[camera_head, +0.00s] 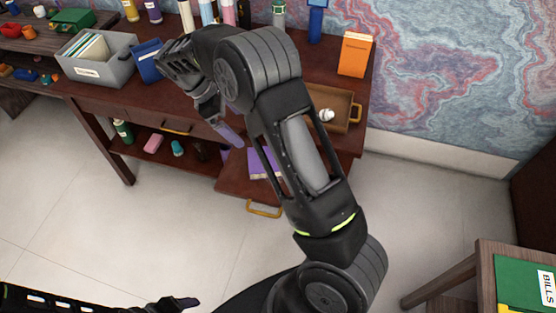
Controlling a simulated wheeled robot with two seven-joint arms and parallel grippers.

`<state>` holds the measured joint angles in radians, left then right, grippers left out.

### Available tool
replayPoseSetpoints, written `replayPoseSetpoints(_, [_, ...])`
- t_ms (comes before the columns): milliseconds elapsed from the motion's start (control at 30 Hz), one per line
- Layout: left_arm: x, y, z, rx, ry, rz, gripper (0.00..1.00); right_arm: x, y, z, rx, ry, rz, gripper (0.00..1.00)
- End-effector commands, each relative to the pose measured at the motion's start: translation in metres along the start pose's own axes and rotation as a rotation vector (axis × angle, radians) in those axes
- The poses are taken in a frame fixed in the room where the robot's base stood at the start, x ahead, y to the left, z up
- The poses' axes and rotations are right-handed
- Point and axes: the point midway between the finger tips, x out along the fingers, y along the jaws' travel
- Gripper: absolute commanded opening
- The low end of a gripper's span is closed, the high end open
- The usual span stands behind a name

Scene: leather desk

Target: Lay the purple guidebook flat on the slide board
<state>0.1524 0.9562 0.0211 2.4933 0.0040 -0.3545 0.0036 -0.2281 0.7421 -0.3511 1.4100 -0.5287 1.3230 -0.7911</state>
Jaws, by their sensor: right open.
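The purple guidebook (260,164) lies on the dark red slide board (231,172), which sticks out of the desk front. My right arm hides part of both, so I cannot tell if the book lies wholly within the board. A second purple piece (230,135) shows just below the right gripper; I cannot tell what it is. My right gripper (213,115) is open, above and left of the guidebook, near the desk's front edge. My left gripper (184,303) is low at the bottom edge, far from the desk; its jaws are unclear.
The desk top (120,99) holds a grey file box (102,68), a blue book (147,61), an orange box (355,54) and a brown tray (341,101). Several bottles stand along the back. A brass handle (264,209) hangs at the board's front. The floor in front is clear.

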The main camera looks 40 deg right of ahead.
Motion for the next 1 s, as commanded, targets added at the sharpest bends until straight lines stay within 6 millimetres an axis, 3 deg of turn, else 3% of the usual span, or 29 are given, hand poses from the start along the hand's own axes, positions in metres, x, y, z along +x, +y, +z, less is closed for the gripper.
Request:
replayPoseSetpoints(100, [-0.007, 0.003, 0.0, 0.0, 0.0, 0.0, 0.72, -0.029, 0.001, 0.006, 0.001, 0.002, 0.002, 1.0])
replayPoseSetpoints(300, [-0.004, 0.001, 0.0, 0.0, 0.0, 0.0, 0.72, -0.049, 0.0, 0.009, 0.0, 0.0, 0.002, 1.0])
replayPoseSetpoints(1000, [-0.004, 0.002, 0.0, 0.0, 0.0, 0.0, 0.72, -0.05, 0.0, 0.01, 0.0, 0.0, 0.001, 1.0])
